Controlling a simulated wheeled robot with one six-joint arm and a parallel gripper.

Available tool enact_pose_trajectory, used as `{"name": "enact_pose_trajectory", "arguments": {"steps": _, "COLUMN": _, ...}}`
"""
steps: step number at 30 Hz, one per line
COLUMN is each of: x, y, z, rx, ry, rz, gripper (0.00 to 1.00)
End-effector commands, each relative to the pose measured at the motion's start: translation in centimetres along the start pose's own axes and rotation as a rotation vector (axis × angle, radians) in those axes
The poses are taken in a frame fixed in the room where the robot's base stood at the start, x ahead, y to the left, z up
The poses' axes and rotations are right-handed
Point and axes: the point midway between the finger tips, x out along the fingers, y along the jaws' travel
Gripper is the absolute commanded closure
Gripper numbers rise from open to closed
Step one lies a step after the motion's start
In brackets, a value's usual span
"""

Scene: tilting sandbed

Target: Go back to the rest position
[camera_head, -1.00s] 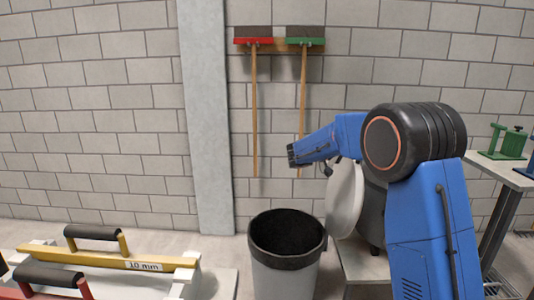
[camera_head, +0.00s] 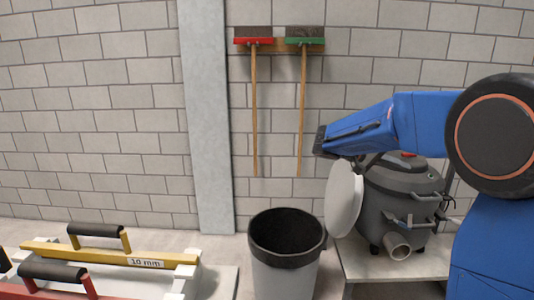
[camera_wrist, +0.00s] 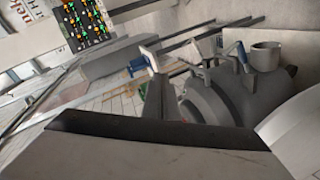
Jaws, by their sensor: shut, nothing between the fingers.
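My blue arm reaches in from the right in the head view. My gripper (camera_head: 320,140) is the dark tip at its left end, raised in the air before the block wall. It appears small and its fingers are hard to make out. It looks shut and holds nothing. In the wrist view a blurred grey shape with a dark upper edge fills the bottom, and I cannot tell what it is.
Below the arm, a white disc (camera_head: 343,200) stands beside a grey vacuum (camera_head: 400,190) on a low stand (camera_head: 390,265). A bin (camera_head: 285,275) is left of it. Handled levelling bars (camera_head: 60,250) lie at lower left. Two brooms (camera_head: 254,110) hang behind.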

Motion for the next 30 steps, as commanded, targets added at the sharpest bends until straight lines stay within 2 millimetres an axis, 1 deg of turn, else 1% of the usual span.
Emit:
{"name": "enact_pose_trajectory", "arguments": {"steps": 1, "x": 0.4, "y": 0.8, "z": 1.8, "rx": -0.015, "ry": -0.024, "rz": -0.040, "gripper": 1.00}}
{"name": "enact_pose_trajectory", "arguments": {"steps": 4, "x": 0.8, "y": 1.5, "z": 5.0, "rx": -0.055, "ry": -0.066, "rz": -0.127, "gripper": 1.00}}
{"name": "enact_pose_trajectory", "arguments": {"steps": 8, "x": 1.1, "y": 2.2, "z": 9.3, "rx": -0.099, "ry": -0.111, "rz": -0.243, "gripper": 1.00}}
{"name": "enact_pose_trajectory", "arguments": {"steps": 9, "x": 1.1, "y": 2.3, "z": 10.7, "rx": -0.110, "ry": -0.122, "rz": -0.280, "gripper": 1.00}}
{"name": "enact_pose_trajectory", "arguments": {"steps": 14, "x": 0.7, "y": 2.6, "z": 15.9, "rx": -0.151, "ry": -0.154, "rz": -0.429, "gripper": 1.00}}
{"name": "enact_pose_trajectory", "arguments": {"steps": 15, "x": 0.6, "y": 2.6, "z": 17.2, "rx": -0.159, "ry": -0.160, "rz": -0.466, "gripper": 1.00}}
{"name": "enact_pose_trajectory", "arguments": {"steps": 20, "x": -0.4, "y": 2.4, "z": 22.2, "rx": -0.183, "ry": -0.167, "rz": -0.616, "gripper": 1.00}}
{"name": "enact_pose_trajectory", "arguments": {"steps": 21, "x": -0.7, "y": 2.3, "z": 23.4, "rx": -0.187, "ry": -0.166, "rz": -0.653, "gripper": 1.00}}
{"name": "enact_pose_trajectory", "arguments": {"steps": 30, "x": -3.6, "y": 1.2, "z": 31.7, "rx": -0.187, "ry": -0.122, "rz": -0.924, "gripper": 1.00}}
